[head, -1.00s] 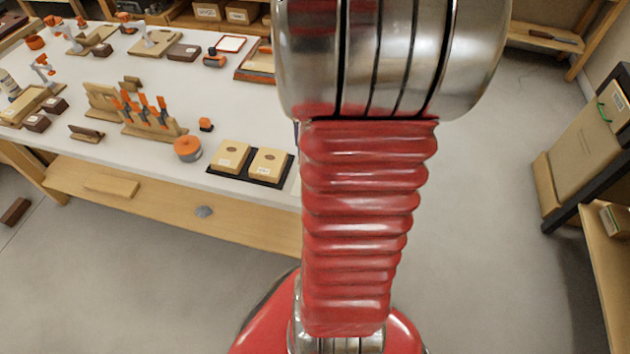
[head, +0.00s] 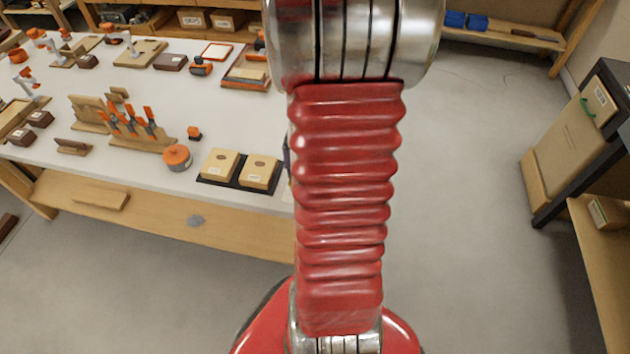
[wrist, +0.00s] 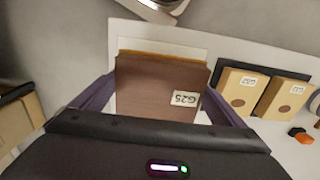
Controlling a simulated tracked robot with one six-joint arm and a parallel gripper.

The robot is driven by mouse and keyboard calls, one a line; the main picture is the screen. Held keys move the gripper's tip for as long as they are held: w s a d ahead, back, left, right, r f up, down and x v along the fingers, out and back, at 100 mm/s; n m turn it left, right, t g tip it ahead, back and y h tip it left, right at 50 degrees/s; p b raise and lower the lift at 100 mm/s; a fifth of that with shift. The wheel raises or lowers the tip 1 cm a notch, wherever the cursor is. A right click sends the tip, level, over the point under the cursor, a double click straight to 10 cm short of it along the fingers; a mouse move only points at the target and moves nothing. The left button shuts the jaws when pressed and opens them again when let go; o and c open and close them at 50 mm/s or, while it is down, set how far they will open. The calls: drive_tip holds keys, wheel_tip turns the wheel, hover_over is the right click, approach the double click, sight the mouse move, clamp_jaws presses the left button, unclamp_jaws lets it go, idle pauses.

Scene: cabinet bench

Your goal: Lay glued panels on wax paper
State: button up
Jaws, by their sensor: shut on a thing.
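In the wrist view my gripper (wrist: 160,92) has its two dark purple fingers on either side of a dark brown panel (wrist: 145,93) with a white label that seems to read G25. It is shut on this panel. A paler tan edge shows along the panel's top. Behind it lies a whitish rectangle (wrist: 165,41), perhaps the wax paper, partly hidden by the panel. I cannot tell whether the panel touches the surface below. Two light labelled wooden blocks (wrist: 242,92) (wrist: 279,97) stand on a black mat to the right.
The white bench (head: 120,185) holds an orange-topped round tin (head: 177,157), orange clamps (head: 133,122) on a wooden stand, and the black mat (head: 238,184) near its front right corner. A black-framed cabinet (head: 575,140) stands at right. Grey floor between is clear.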

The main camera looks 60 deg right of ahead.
drive_tip(key=shift+f, duration=1.85)
drive_tip(key=o, duration=0.8)
drive_tip(key=shift+f, duration=0.1)
drive_tip(key=shift+o, duration=0.2)
wheel_tip(320, 180, up, 12)
drive_tip(key=shift+r, duration=0.15)
